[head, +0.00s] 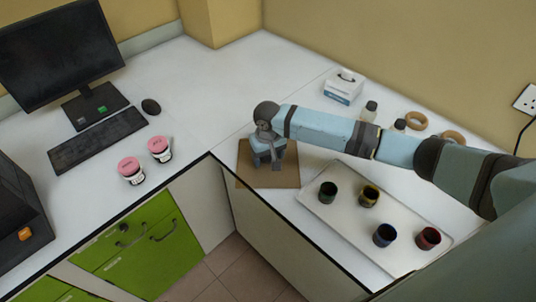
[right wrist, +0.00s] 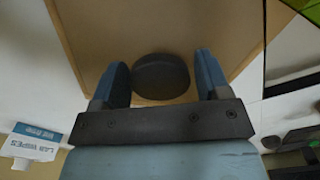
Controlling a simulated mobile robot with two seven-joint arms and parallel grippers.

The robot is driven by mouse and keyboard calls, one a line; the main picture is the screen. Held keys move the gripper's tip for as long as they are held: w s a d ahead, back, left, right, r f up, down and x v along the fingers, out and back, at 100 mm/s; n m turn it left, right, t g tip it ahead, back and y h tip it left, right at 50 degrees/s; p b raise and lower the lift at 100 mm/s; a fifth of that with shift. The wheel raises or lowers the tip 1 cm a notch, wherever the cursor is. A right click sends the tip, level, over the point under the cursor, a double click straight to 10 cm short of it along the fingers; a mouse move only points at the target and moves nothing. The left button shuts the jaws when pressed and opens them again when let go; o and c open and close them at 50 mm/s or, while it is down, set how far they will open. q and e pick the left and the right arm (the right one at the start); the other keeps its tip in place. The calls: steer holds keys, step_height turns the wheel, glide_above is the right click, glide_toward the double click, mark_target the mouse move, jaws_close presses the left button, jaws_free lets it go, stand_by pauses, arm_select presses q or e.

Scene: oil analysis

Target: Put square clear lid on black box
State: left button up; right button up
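My right gripper (head: 268,162) points down over a brown square board (head: 245,182) at the counter's inner corner. In the right wrist view its two blue fingers (right wrist: 160,75) are apart, with a dark round thing (right wrist: 160,68) showing between them. I cannot tell whether the fingers touch it or what it is. The brown board (right wrist: 90,35) lies below it there. A black box-shaped device (head: 15,205) with an orange part stands at the left edge in the head view, partly cut off. I cannot make out a square clear lid. My left gripper is not in view.
A white tray (head: 320,208) with several dark cups lies right of the board. A wipes box (head: 344,87), small bottles and tan rings (head: 416,121) stand behind my right arm. Two pink-lidded jars (head: 130,171), a keyboard (head: 97,139) and a monitor (head: 60,55) are on the left counter.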

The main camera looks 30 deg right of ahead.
steer(key=shift+o, duration=0.7)
